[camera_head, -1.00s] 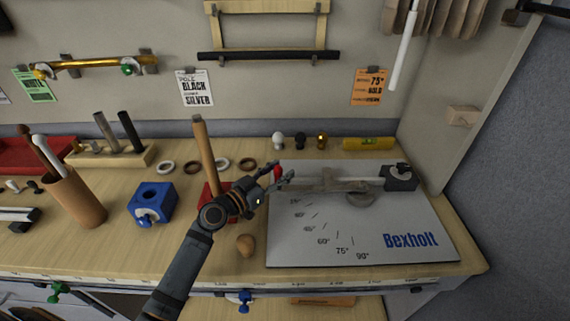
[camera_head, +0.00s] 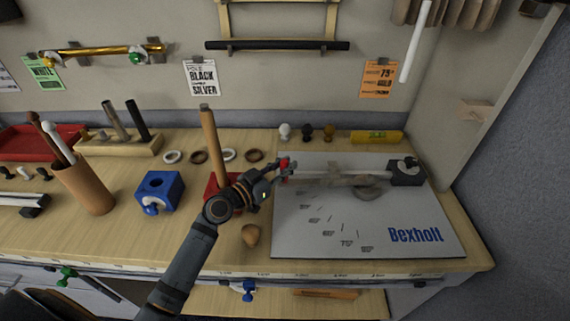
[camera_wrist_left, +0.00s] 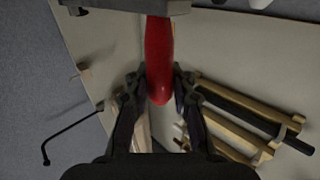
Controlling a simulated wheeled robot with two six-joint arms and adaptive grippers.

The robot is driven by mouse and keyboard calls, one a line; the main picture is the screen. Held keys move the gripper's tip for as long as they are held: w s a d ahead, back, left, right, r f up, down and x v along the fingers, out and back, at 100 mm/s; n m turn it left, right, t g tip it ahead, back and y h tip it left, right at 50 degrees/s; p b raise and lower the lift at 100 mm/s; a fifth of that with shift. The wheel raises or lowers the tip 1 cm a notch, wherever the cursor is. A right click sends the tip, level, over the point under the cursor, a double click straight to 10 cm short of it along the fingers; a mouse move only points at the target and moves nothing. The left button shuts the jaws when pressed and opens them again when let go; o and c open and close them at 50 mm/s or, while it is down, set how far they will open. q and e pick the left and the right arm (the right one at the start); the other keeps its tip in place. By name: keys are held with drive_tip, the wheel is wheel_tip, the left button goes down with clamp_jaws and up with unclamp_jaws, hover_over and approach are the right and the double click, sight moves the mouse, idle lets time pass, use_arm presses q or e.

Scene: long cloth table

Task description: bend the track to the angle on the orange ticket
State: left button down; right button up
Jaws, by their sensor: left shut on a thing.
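The orange ticket (camera_head: 382,79) hangs on the back wall and reads 75° and gold. The grey bending board (camera_head: 300,235), marked Bexholt, lies at the table's right, with angle marks on its left part. A pale straight track (camera_head: 350,178) lies along its far side, running to a dark clamp block (camera_head: 406,172). The bending lever (camera_head: 318,183) lies alongside it, over a round grey former (camera_head: 367,193). My left gripper (camera_head: 283,168) is shut on the red handle (camera_wrist_left: 159,55) at the lever's left end. My right gripper is out of view.
A red stand with a wooden post (camera_head: 209,140) is close behind my left wrist. A yellow level (camera_head: 377,137) and several small knobs line the back.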

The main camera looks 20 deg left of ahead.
use_arm(q)
drive_tip(key=shift+s+d, duration=0.2)
drive_tip(key=shift+s, duration=0.35)
drive_tip(key=shift+s+d, duration=0.2)
drive_tip(key=shift+s, duration=0.35)
drive_tip(key=c, duration=1.1)
unclamp_jaws()
drive_tip(key=shift+a, duration=0.15)
drive_tip(key=shift+c, duration=0.2)
drive_tip(key=v, duration=0.7)
drive_tip(key=shift+s, duration=0.2)
